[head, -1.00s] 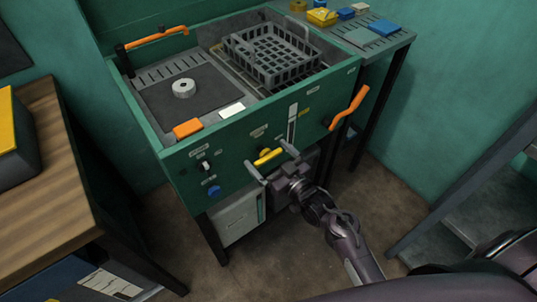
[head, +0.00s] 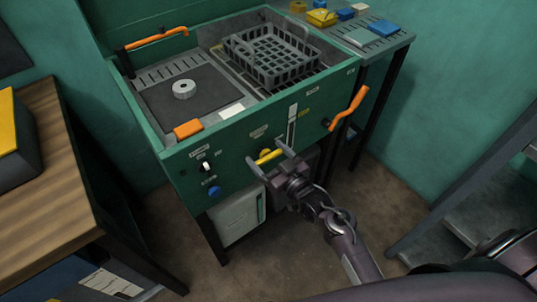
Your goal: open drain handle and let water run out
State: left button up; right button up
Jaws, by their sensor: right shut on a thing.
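The yellow drain handle (head: 268,157) is on the front panel of the green wash station (head: 228,160), below the basin. It lies nearly level, tilted slightly up to the right. My right gripper (head: 267,158) has its two fingers on either side of the handle, at its ends, and is shut on it. The gripper body sits below and in front of the panel. No running water shows. My left gripper is not in view.
An orange crank (head: 348,108) juts out at the right. A grey basket (head: 272,55) stands in the basin. A wooden bench (head: 45,165) is at left. Bare floor lies in front.

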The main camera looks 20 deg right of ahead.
jog(key=m+p, duration=0.3)
jog(key=shift+d+r+m, duration=0.1)
jog(key=shift+r+m, duration=0.1)
jog(key=shift+m, duration=0.1)
jog(key=m+p, duration=0.2)
jog(key=m, duration=0.2)
jog(key=shift+w+d+f+m+p, duration=0.1)
jog(key=shift+m+p, duration=0.2)
jog(key=shift+p, duration=0.05)
jog(key=m+p, duration=0.1)
jog(key=m, duration=0.1)
jog(key=m+p, duration=0.1)
jog(key=m, duration=0.2)
jog(key=shift+d+f+p, duration=0.1)
jog(key=shift+f+p, duration=0.1)
jog(key=shift+p, duration=0.1)
jog(key=shift+f+m+p, duration=0.2)
jog(key=shift+m+p, duration=0.5)
jog(key=shift+m, duration=1.3)
jog(key=o, duration=0.9)
jog(key=shift+c, duration=0.2)
